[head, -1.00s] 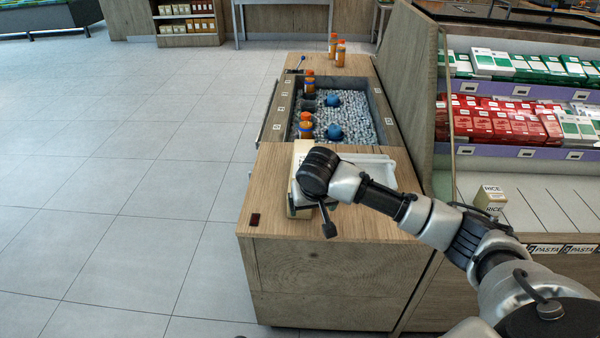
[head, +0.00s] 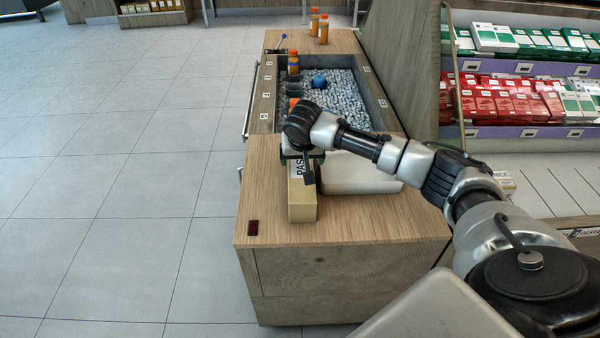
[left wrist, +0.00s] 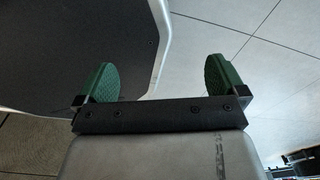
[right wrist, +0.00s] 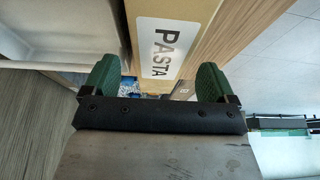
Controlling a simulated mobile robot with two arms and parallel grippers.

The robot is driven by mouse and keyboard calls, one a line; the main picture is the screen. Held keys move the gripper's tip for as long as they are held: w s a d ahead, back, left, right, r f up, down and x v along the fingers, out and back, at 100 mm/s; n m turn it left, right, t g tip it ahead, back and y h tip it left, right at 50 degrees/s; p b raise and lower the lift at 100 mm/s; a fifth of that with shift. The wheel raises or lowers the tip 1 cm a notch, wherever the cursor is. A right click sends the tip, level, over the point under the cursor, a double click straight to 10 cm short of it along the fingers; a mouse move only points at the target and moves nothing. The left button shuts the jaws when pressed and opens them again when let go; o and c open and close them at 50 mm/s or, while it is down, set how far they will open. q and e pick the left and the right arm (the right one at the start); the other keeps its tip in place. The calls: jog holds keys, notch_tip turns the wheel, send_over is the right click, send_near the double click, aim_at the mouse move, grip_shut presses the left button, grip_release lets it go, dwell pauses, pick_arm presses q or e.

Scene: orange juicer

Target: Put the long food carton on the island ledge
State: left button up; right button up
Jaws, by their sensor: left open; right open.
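The long food carton (head: 302,206) is tan with a white PASTA label and lies lengthwise on the wooden island ledge (head: 375,228), close to its left edge. In the right wrist view the carton (right wrist: 205,18) reaches in from the top toward the space between the fingers. My right gripper (head: 303,165) is at the carton's far part in the head view; its open green fingers (right wrist: 157,82) show no clear grip. The arm partly hides the carton's far end. My left gripper (left wrist: 160,80) is open and empty in the left wrist view, outside the head view.
A white tray (head: 350,178) stands right beside the carton. Behind it is a bin of pale pellets (head: 345,95) with orange-capped bottles (head: 293,64). A shelf of red and green boxes (head: 510,104) is at right.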

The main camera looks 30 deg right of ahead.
aim_at(301, 163)
jog(key=x, duration=0.5)
jog(key=shift+w+f, duration=0.2)
jog(key=shift+w, duration=0.05)
jog(key=shift+c, duration=1.2)
pick_arm(q)
jog(key=shift+w+f, duration=0.15)
jog(key=shift+w, duration=0.75)
pick_arm(e)
jog(key=shift+r, duration=0.1)
jog(key=c, duration=0.7)
